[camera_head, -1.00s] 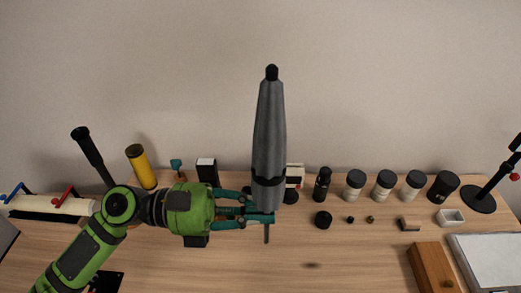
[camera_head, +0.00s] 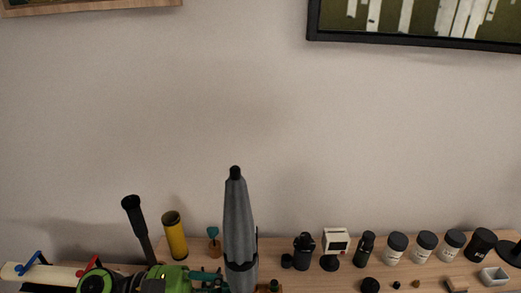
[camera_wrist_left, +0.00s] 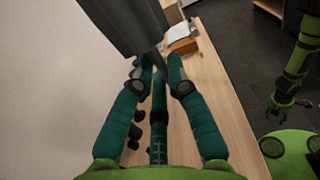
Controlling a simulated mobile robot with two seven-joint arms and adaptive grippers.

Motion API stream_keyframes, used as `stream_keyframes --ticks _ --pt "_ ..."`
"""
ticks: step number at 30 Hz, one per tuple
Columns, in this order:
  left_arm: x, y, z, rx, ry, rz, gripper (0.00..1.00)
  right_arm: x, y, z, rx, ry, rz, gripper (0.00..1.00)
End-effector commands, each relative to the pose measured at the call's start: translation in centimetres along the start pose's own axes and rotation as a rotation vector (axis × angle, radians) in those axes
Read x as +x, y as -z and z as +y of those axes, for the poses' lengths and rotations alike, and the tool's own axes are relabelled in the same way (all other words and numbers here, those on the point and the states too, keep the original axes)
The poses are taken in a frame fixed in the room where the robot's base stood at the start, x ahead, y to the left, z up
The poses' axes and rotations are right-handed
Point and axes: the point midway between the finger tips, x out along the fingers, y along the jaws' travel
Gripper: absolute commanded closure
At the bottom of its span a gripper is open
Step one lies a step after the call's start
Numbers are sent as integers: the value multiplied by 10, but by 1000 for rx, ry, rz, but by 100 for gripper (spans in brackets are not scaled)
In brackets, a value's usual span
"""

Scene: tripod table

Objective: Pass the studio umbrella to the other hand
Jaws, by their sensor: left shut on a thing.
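The studio umbrella (camera_head: 238,220) is grey, folded and roughly upright, with a black tip on top and a dark band low down. My left gripper (camera_head: 225,286) is at the bottom edge of the head view, beside the umbrella's lower end and partly cut off. In the left wrist view, the teal fingers of my left gripper (camera_wrist_left: 160,68) close around the umbrella's thin shaft, just below the grey canopy (camera_wrist_left: 125,22). My right arm shows green at the right of the left wrist view, with what looks like its dark gripper (camera_wrist_left: 279,108), apart from the umbrella. Its jaws are too small to read.
A wooden table runs along the wall. A yellow cylinder (camera_head: 175,236) and a black-handled pole (camera_head: 137,222) stand left of the umbrella. Several black-lidded jars (camera_head: 424,246), a dark bottle (camera_head: 364,248) and a small white box (camera_head: 493,277) stand to its right. Framed pictures hang above.

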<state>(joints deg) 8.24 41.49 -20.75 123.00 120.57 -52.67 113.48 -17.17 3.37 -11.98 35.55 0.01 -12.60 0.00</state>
Motion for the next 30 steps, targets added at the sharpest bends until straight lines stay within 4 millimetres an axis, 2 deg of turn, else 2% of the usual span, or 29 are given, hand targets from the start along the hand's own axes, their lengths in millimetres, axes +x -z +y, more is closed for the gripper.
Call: stream_keyframes --ticks 1,6,9,14,20,26,30 --pt "-10 8 2 -5 -12 3 100 0 -2 9 -2 -12 -2 46" --pt "-38 24 7 -1 -44 1 100 -1 -5 26 3 -34 -6 46" --pt "-30 22 12 5 -102 -2 100 -1 -6 32 1 -42 -8 46" --pt "-28 23 21 6 -220 -2 100 -1 -6 29 1 -37 -8 46" --pt "-34 28 36 7 -432 0 100 0 -3 12 3 -16 -4 46" --pt "-52 36 48 11 -648 2 100 0 -2 9 0 -12 -3 46" --pt "-72 46 52 5 -820 -2 100 0 -3 12 -1 -15 -4 46"
